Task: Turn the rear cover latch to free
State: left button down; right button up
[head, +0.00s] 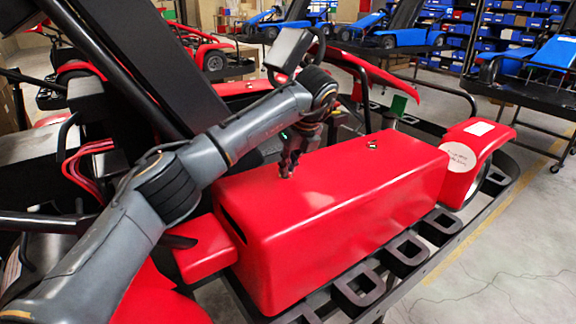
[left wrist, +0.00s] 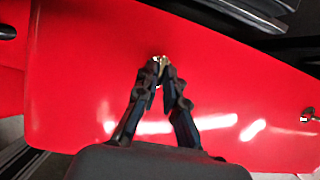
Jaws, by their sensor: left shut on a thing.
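The red cover (head: 345,190) is a long box-shaped body on the side of the kart. My left gripper (head: 287,174) reaches down to the top of the cover near its left end. In the left wrist view its fingertips (left wrist: 161,74) close together around a small metal latch (left wrist: 160,59), mostly hidden between them. The latch's exact angle cannot be told. A second small latch (head: 372,144) stands on the cover further right; it also shows at the right edge of the left wrist view (left wrist: 308,114). My right gripper is not in view.
A red wheel fender (head: 478,150) with a round white label is past the cover's right end. A black stand frame with loops (head: 408,250) runs along the cover's near side. Open floor lies at right.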

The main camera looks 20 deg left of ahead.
pick_arm(q)
jog(key=shift+r, duration=0.15)
jog(key=c, duration=1.4)
grip_release()
jog(key=shift+c, duration=0.2)
jog(key=v, duration=1.2)
